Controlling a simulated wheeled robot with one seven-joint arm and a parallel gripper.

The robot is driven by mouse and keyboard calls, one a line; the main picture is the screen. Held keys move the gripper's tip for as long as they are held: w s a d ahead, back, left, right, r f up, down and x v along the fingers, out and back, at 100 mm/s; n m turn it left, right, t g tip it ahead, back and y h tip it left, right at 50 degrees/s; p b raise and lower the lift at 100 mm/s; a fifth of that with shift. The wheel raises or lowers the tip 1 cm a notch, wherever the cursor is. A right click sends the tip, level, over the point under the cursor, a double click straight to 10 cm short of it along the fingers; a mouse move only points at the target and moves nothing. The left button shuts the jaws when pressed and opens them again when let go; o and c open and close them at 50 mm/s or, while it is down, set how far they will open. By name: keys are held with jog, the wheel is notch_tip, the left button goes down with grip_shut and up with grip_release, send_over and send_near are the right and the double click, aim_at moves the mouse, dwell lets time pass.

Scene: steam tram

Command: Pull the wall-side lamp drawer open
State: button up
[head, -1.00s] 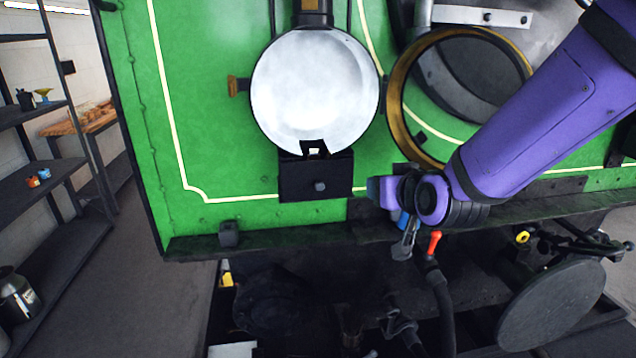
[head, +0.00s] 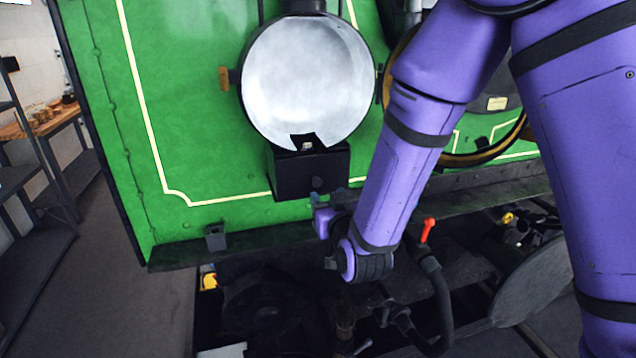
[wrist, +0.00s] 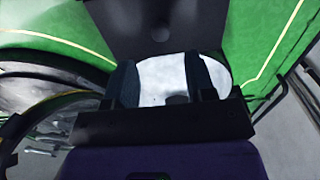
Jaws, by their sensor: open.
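The lamp drawer (head: 290,174) is a black box front with a small dark round knob (head: 317,182), under the round white lamp (head: 308,78) on the green tram front. It looks shut. My gripper (head: 329,197) is open and empty, just below and right of the knob in the head view, close to the drawer's lower edge; I cannot tell whether it touches. In the wrist view the two dark fingers (wrist: 163,82) stand apart, with the white lamp face (wrist: 165,74) showing between them.
A dark ledge (head: 250,236) runs below the green panel, with a small black bracket (head: 215,237) on it. A brass-rimmed round opening (head: 490,155) is at right, partly behind my arm. A red-handled lever (head: 428,230) stands below. Open floor and shelving are at left.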

aim_at(318, 183)
jog(key=x, duration=0.7)
jog(key=shift+w, duration=0.2)
grip_shut()
